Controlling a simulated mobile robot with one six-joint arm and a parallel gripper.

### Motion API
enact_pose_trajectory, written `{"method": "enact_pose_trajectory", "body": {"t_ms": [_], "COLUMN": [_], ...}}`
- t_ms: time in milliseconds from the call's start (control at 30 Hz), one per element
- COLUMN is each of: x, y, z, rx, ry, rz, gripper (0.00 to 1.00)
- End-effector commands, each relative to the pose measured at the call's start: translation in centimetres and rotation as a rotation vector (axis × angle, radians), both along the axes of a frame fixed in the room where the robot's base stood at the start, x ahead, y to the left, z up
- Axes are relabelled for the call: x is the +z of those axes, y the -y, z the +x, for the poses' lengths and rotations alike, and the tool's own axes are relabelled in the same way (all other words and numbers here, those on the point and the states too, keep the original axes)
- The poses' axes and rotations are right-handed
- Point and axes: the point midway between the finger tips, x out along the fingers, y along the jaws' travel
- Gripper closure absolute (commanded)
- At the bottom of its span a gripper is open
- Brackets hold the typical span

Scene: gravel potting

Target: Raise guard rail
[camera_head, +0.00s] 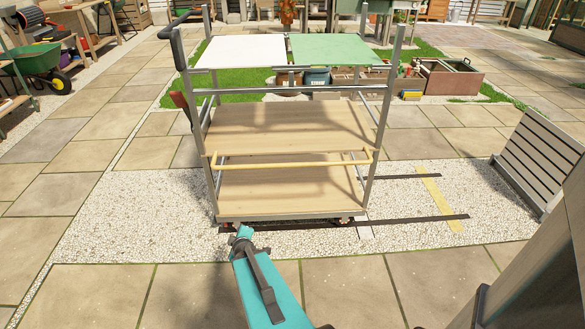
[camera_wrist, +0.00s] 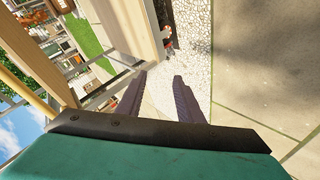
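The guard rail appears to be the pale yellow bar (camera_head: 290,163) across the front of a grey metal shelf cart (camera_head: 380,110). It hangs level, a little below the front edge of the middle wooden shelf. In the wrist view, a yellow bar (camera_wrist: 28,92) runs slanted along the left side. My gripper (camera_head: 241,232) is low in front of the cart, near the bottom shelf's front edge and below the bar, apart from it. In the wrist view, my gripper (camera_wrist: 160,85) shows two dark fingers spread apart with nothing between them.
The cart has a bottom wooden shelf (camera_head: 290,190) and white (camera_head: 240,50) and green (camera_head: 335,49) top panels. It stands on gravel (camera_head: 130,215). A slatted grey bench (camera_head: 540,160) is at right. Paving in front is clear.

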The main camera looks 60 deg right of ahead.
Motion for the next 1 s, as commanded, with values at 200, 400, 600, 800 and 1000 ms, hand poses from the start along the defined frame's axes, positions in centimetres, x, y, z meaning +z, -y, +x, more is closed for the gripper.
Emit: {"method": "enact_pose_trajectory", "body": {"t_ms": [200,400,600,800,1000], "x": [3.6,8.2,12.7,15.4,16.0], "y": [8.7,15.6,20.4,22.3,22.5], "z": [-1.5,-4.9,-9.3,-12.0,-12.5], "rx": [-0.012,-0.052,-0.103,-0.136,-0.141], "ry": [0.109,0.16,0.169,0.158,0.155], "rz": [-0.28,-0.567,-0.834,-0.984,-1.011], "gripper": [0.67,0.67,0.67,0.67,0.67]}}
